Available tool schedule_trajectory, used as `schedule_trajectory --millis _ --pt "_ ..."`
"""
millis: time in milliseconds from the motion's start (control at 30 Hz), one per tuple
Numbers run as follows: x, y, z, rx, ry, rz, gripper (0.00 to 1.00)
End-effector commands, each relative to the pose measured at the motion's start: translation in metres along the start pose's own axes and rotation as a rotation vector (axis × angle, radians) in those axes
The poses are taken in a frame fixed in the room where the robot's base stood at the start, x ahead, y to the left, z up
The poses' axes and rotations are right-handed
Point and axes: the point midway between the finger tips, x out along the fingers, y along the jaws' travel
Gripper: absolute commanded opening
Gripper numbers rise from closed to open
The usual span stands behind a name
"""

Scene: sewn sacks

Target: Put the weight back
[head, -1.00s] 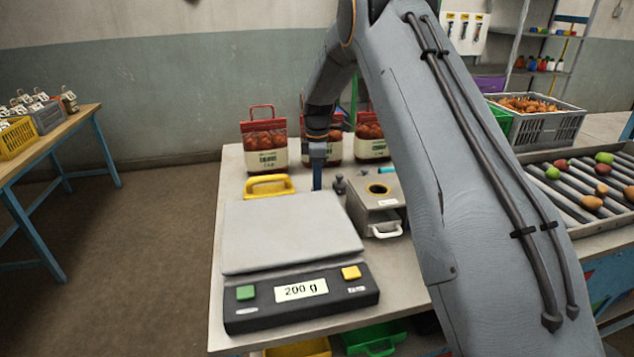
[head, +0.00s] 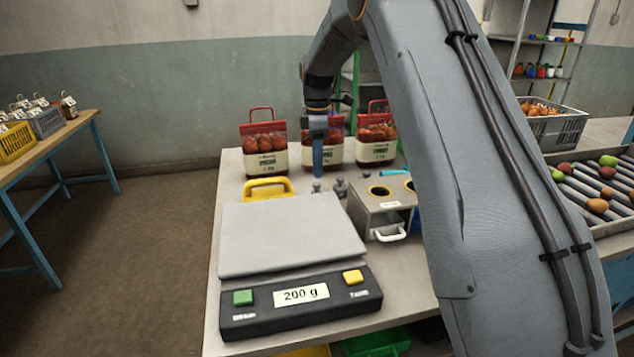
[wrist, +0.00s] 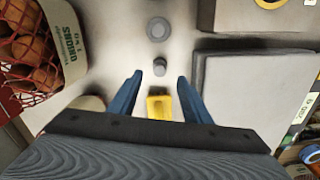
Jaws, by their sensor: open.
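The scale (head: 298,300) stands at the front of the table and its display reads 200 g. Its grey pan (head: 290,235) is bare. A small grey weight (head: 316,187) stands on the table behind the pan, and a larger grey weight (head: 340,187) stands just right of it. The wrist view shows the small weight (wrist: 159,67) and the larger weight (wrist: 157,29) beyond it. My gripper (head: 318,173) is open above the table, over the small weight's area. In the wrist view its blue fingers (wrist: 161,88) are apart, with nothing held between them.
Red net bags of onions (head: 265,150) stand along the back. A metal box with round holes (head: 382,205) is right of the weights. A yellow handled item (head: 268,188) lies left of them. A roller conveyor (head: 590,190) is at right.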

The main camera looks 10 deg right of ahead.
Motion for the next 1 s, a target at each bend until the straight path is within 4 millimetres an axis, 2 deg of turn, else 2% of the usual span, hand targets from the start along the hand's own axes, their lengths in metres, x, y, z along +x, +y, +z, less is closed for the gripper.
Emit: schedule_trajectory --millis 100,300,767,867,1000 --pt "-0.019 0.001 0.0 0.0 0.001 0.004 0.44" --pt "-0.039 0.001 0.0 0.0 0.0 0.001 0.44" --pt "-0.046 -0.001 0.0 0.0 0.0 0.0 0.44" --pt "-0.058 -0.004 0.001 0.0 0.0 0.001 0.44" --pt "-0.085 -0.011 0.002 0.0 0.0 0.001 0.44"
